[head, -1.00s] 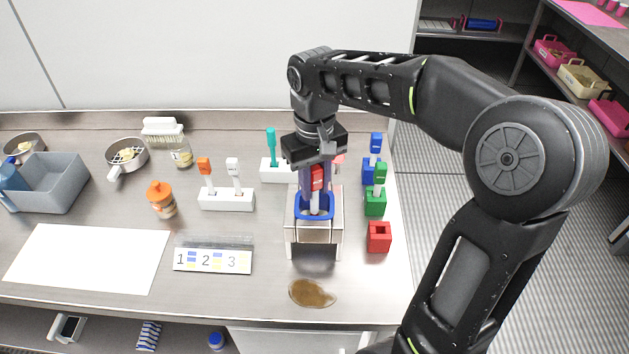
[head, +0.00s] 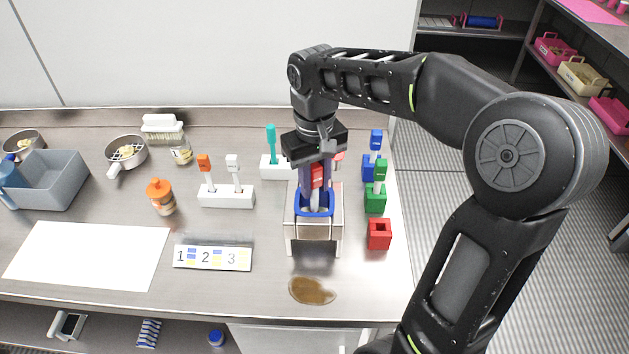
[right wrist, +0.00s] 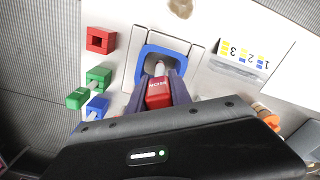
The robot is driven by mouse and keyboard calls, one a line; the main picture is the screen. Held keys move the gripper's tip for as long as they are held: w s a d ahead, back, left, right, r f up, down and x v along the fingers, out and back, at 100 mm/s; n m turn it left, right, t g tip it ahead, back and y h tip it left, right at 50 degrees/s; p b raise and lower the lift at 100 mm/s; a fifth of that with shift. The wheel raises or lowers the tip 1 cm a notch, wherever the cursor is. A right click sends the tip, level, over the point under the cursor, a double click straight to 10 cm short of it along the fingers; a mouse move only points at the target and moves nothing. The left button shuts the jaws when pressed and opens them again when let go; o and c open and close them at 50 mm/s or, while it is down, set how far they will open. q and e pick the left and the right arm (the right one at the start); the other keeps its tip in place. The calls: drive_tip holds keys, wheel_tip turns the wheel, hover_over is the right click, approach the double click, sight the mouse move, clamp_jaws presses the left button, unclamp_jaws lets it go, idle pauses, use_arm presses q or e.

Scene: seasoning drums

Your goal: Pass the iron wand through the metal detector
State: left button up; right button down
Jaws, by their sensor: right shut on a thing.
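The iron wand (head: 317,175) has a red head with white lettering and a pale shaft. My right gripper (head: 316,185) is shut on its red head, which also shows in the right wrist view (right wrist: 159,92). The metal detector is a silver box (head: 290,232) with a blue-rimmed opening (head: 328,208) on top. The wand points down, and its shaft reaches into the blue-rimmed opening. The shaft's lower end is hidden inside the box. My left gripper is not in view.
A red holder (head: 379,234) stands empty right of the detector. Green (head: 375,201) and blue (head: 369,171) holders with wands stand behind it. A white stand (head: 226,197) holds orange and white wands. A brown puddle (head: 312,291) lies in front. A numbered sign (head: 212,257) stands left.

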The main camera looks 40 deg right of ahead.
sight(315, 164)
drive_tip(key=shift+r+p, duration=2.3)
drive_tip(key=shift+r, duration=0.65)
drive_tip(key=shift+r+p, duration=0.3)
drive_tip(key=shift+r, duration=2.2)
